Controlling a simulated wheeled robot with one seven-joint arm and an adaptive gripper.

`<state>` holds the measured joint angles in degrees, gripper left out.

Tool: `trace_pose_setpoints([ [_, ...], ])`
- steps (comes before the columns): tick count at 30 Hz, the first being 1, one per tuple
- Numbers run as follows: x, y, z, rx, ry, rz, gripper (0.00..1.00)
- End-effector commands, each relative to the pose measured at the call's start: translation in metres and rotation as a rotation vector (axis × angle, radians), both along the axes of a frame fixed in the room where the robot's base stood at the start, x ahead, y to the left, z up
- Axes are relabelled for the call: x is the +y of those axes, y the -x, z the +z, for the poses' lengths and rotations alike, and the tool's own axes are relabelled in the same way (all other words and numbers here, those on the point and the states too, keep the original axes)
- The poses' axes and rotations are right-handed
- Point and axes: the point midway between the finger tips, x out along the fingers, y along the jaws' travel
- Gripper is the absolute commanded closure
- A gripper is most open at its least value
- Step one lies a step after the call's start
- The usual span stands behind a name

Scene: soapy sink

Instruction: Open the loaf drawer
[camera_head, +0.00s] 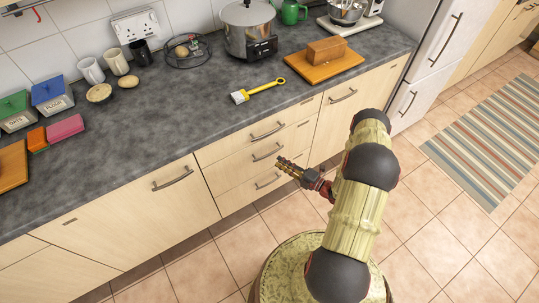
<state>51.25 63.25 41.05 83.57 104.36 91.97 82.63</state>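A stack of three pale wood drawers is set in the counter front, all shut: the top drawer (240,139), middle drawer (240,160) and bottom drawer (240,193), each with a metal bar handle. No label shows which is the loaf drawer. A brown loaf (327,50) lies on an orange board (300,69) on the counter, up and right of the stack. Below that board is another shut front (345,115) with a bar handle (343,96). My gripper (281,162) points up-left, appearing in front of the stack's lower right. It is small; its finger gap is unclear.
A yellow brush (258,91) and a steel pot (248,32) are on the grey counter (180,120). A wide shut front (150,215) is left of the drawers. A fridge (425,45) and striped rug (490,135) are at right. The tiled floor before the drawers is clear.

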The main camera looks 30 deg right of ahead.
Motion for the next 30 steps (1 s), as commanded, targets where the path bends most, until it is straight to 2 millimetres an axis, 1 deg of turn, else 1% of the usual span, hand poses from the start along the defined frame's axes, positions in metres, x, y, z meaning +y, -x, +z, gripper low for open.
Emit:
trace_pose_setpoints([
  [9,0.021,-0.043,0.000,-0.003,0.004,0.006,0.80],
  [15,0.029,-0.062,0.000,-0.002,0.004,0.005,0.80],
  [19,0.030,-0.066,0.001,-0.002,0.004,0.003,0.80],
  [26,0.030,-0.066,0.001,-0.002,0.004,0.003,0.80],
  [30,0.030,-0.066,0.001,-0.002,0.004,0.003,0.88],
])
